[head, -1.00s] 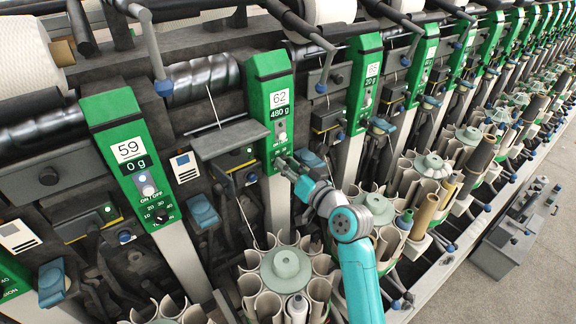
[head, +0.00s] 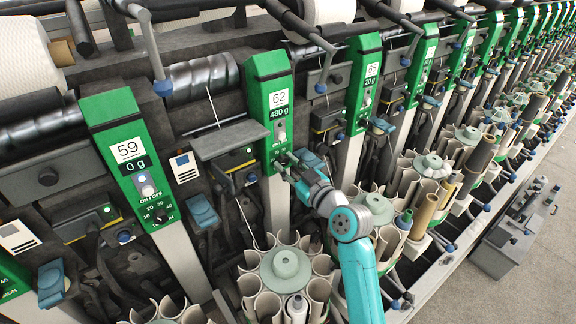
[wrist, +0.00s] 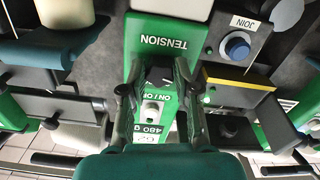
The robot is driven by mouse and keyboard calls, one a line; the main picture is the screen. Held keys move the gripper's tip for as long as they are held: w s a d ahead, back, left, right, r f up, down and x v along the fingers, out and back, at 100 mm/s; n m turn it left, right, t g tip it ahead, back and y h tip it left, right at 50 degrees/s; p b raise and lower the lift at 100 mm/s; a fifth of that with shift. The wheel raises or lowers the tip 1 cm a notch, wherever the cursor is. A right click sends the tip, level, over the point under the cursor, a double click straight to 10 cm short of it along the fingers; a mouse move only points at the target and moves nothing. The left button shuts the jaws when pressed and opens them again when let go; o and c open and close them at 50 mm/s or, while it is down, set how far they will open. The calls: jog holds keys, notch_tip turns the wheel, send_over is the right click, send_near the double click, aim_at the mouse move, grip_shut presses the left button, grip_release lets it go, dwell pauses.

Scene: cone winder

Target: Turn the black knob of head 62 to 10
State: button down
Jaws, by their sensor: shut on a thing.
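Head 62 has a green panel (head: 268,66) with a display reading 480 g; it shows upside down in the wrist view (wrist: 170,44). My gripper (head: 282,160) is at the lower part of this panel. In the wrist view, my gripper (wrist: 156,76) has its two fingers on either side of the black knob (wrist: 158,74), shut on it, between the TENSION label and the ON/OFF switch. The knob is mostly hidden by the fingers, so its pointer and the scale numbers cannot be read.
Head 59's panel (head: 128,150) stands to the left, and head 65's panel (head: 364,80) to the right. A blue JOIN button (wrist: 237,47) is beside the panel. A round bobbin magazine (head: 286,268) stands below my gripper.

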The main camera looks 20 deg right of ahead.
dwell(0.4)
jog(key=c, duration=0.8)
grip_release()
jog(key=shift+c, duration=0.2)
jog(key=v, duration=0.7)
jog(key=shift+s, duration=0.2)
jog(key=shift+s, duration=0.1)
